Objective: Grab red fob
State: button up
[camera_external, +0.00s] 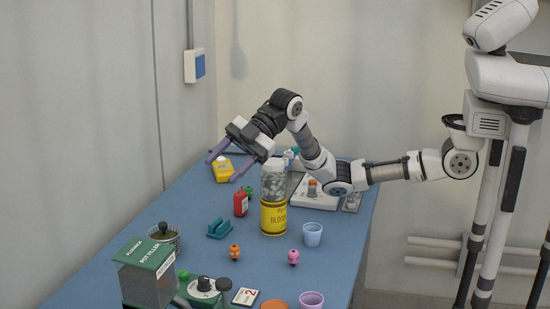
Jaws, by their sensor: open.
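A small upright red item (240,203) with a pale label stands on the blue table, left of the tall jar. It is the clearest red thing in view, but I cannot tell whether it is the fob. My gripper (223,168) is open, its two purple fingers apart and pointing down to the left. It is above the back part of the table, higher in the picture than the red item. In the picture, a yellow container (221,170) shows between the fingers; I see nothing held.
A tall jar with a yellow label (274,217) stands close right of the red item. A teal holder (220,229), a blue cup (312,234), small orange (234,252) and pink (293,257) figures and a green-lidded box (147,273) stand around. The table's left side is partly clear.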

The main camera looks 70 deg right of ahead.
jog(key=w+d+f+m+g+h, duration=0.15)
jog(key=w+d+f, duration=0.25)
jog(key=d, duration=0.4)
jog(key=w+d+f+g+h, duration=0.1)
jog(key=w+d+f+h, duration=0.15)
jog(key=d, duration=0.65)
jog(key=g+h, duration=0.2)
jog(key=g, duration=0.1)
send_near(241, 192)
jog(key=shift+m, duration=0.35)
jog(key=x, duration=0.3)
jog(key=p+x, duration=0.1)
jog(key=x, duration=0.3)
jog(key=shift+s+a+r, duration=0.1)
jog(key=shift+a, duration=0.15)
jog(key=shift+d+p+x, duration=0.1)
jog(key=shift+p+x, duration=0.35)
jog(key=shift+x, duration=0.9)
jog(key=shift+d+p+x, duration=0.15)
jog(key=shift+p+x, duration=0.3)
jog(key=shift+x, duration=0.9)
jog(key=c, duration=1.1)
